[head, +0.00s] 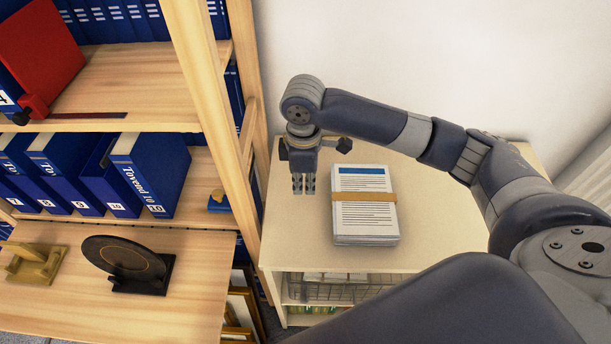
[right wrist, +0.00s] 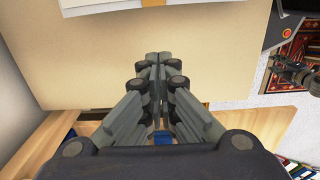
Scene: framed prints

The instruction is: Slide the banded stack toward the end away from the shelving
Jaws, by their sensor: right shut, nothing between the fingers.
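The banded stack (head: 364,215) is a pile of white printed sheets with a blue header and a tan band around its middle. It lies flat on the light cabinet top (head: 440,215), right of the shelving (head: 205,90). In the right wrist view, part of the stack (right wrist: 110,4) shows at the top edge. My right gripper (head: 304,190) points down just left of the stack, between it and the shelving. It is shut and empty, and appears apart from the stack. In the right wrist view its fingers (right wrist: 158,62) are together.
The shelving holds blue binders (head: 150,172), a red object (head: 42,50) and a dark round plate on a stand (head: 125,262). A wire basket (head: 340,290) sits under the cabinet top. The cabinet top right of the stack looks clear, partly hidden by my arm.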

